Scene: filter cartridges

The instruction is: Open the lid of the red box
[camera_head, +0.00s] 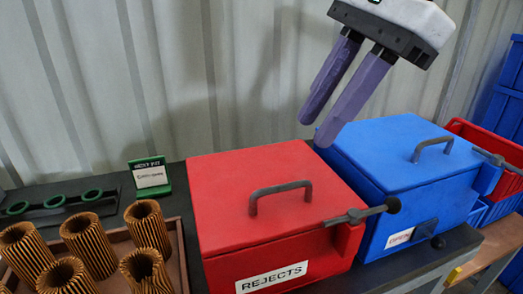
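The red box (213,260) stands in the middle of the bench with a white "REJECTS" label on its front. Its red lid (230,180) is closed, with a dark arched handle (280,190) on top. A dark lever with a round knob (372,211) sticks out at its right front side. My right gripper (320,127) hangs above and behind the lid, near the blue box, with its two purple fingers pointing down and left. The fingers are apart with nothing seen between them, and they are clear of the handle. My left gripper is not in view.
A blue box (385,150) with its own handle and lever stands close at the right. A brown tray (183,262) with several pleated cartridges (148,228) and a green sign (150,177) are at the left. A corrugated wall (150,80) is behind.

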